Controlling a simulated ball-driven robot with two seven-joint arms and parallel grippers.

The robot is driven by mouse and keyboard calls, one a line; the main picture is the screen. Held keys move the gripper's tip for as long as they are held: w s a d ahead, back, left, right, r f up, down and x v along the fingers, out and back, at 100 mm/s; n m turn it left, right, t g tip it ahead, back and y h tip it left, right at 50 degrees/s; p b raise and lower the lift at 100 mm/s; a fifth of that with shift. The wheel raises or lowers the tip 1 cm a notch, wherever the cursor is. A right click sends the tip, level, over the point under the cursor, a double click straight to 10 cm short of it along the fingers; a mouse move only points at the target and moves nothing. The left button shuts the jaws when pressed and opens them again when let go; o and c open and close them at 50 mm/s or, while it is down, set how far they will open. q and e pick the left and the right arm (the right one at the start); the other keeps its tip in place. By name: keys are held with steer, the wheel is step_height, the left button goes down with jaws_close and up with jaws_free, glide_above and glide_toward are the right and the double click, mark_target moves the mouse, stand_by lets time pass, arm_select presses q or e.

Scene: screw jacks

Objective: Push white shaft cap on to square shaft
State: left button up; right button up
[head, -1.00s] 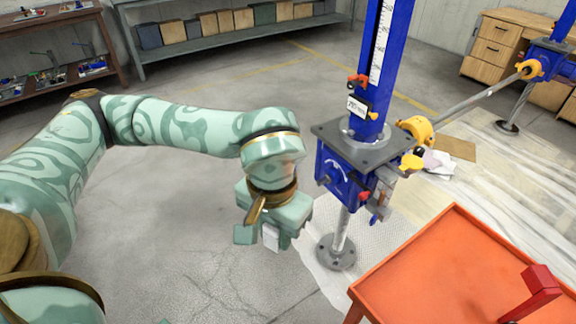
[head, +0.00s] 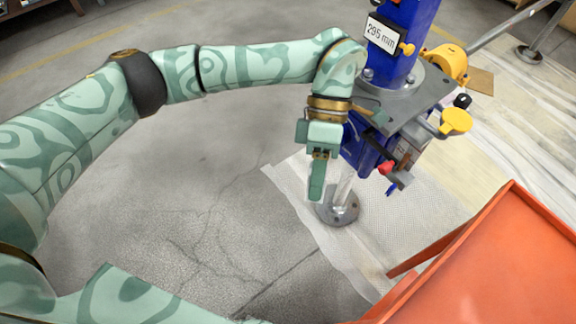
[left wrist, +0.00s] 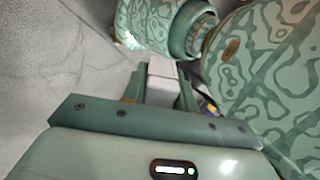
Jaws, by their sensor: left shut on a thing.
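A white, box-shaped cap (left wrist: 161,70) sits between the fingers of my left gripper in the left wrist view. The left gripper (left wrist: 160,88) is shut on it. In the head view the left gripper (head: 317,182) points down just left of the screw jack's blue gearbox (head: 368,158), with a finger turned to the camera. The cap is hidden there behind the finger. I cannot make out the square shaft; the gripper and wrist cover the gearbox's left side. I cannot tell whether the cap touches the jack. My right gripper is not in view.
The jack has a grey top plate (head: 428,100), a blue column (head: 412,18) with a "295 mm" label, and a round foot (head: 338,208). A yellow round part (head: 455,121) and a red knob (head: 387,168) stick out. An orange table (head: 490,265) stands front right. Floor at left is clear.

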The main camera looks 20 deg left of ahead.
arm_select(q)
steer(key=w+f+n+t+h+b, duration=0.3)
steer(key=n+t+h, duration=0.25)
steer(key=n, duration=0.35)
steer(key=w+f+n+t+h+b, duration=0.25)
steer(key=f+n+t+h, duration=0.2)
steer(key=n+h, duration=0.35)
steer(key=w+a+f+n+t+y+b, duration=0.4)
steer(key=a+f+n+t, duration=0.4)
steer(key=t, duration=0.5)
steer(key=a+n+y+b, duration=0.1)
steer(key=n, duration=0.1)
steer(key=shift+a+f+n+b, duration=0.2)
steer(key=shift+n+b, duration=0.1)
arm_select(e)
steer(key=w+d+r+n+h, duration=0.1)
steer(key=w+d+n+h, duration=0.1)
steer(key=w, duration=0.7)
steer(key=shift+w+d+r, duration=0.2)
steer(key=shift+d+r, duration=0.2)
arm_select(q)
steer(key=shift+p+x, duration=0.4)
steer(key=shift+x, duration=2.4)
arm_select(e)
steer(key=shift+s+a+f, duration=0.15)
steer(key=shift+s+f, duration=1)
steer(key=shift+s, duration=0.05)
